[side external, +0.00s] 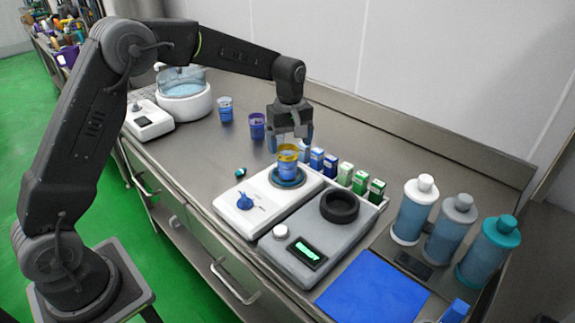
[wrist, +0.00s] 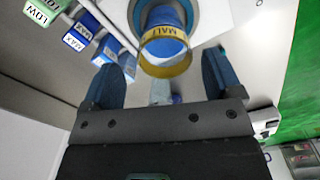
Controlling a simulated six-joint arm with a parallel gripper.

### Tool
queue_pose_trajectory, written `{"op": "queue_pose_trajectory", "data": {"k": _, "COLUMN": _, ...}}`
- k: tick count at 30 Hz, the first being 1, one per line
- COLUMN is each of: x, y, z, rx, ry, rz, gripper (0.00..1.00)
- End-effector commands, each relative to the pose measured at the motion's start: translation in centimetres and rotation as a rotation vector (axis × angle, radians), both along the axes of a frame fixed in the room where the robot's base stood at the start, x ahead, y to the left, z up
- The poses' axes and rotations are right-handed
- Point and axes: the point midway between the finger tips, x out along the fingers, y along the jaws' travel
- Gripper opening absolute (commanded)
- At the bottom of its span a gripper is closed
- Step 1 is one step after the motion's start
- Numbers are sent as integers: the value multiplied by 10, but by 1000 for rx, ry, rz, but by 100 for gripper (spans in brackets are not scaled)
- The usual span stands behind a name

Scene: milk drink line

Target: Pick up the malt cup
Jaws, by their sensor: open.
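The malt cup (side external: 287,165) is blue with a yellow rim and stands upright on the round plate (side external: 288,180) of a white device (side external: 262,205). In the wrist view the cup (wrist: 163,50) shows a yellow band reading MALT, and its body is partly hidden by its rim. My gripper (side external: 290,140) is open above and around the level of the cup's rim in the side view. In the wrist view the two blue fingers (wrist: 164,85) stand wide apart, with the cup ahead between them. I cannot see either finger touching it.
Small labelled boxes (side external: 345,174) stand in a row close right of the cup. A grey device with a black ring (side external: 340,206) stands in front. Two other cups (side external: 257,126) stand behind left. Several bottles (side external: 414,210) stand at right. A blue mat (side external: 372,290) lies at the front.

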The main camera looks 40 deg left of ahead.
Motion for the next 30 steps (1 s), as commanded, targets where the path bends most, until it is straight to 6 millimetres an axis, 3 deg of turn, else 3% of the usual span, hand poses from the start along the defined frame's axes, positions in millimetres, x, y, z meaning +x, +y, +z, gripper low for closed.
{"op": "queue_pose_trajectory", "data": {"k": 12, "x": -4, "y": 3, "z": -48, "rx": 0, "ry": 2, "rz": -1, "gripper": 85}}
{"op": "queue_pose_trajectory", "data": {"k": 22, "x": -4, "y": 3, "z": -55, "rx": 0, "ry": 0, "rz": -1, "gripper": 85}}
{"op": "queue_pose_trajectory", "data": {"k": 30, "x": -4, "y": 3, "z": -54, "rx": 0, "ry": 0, "rz": -1, "gripper": 59}}
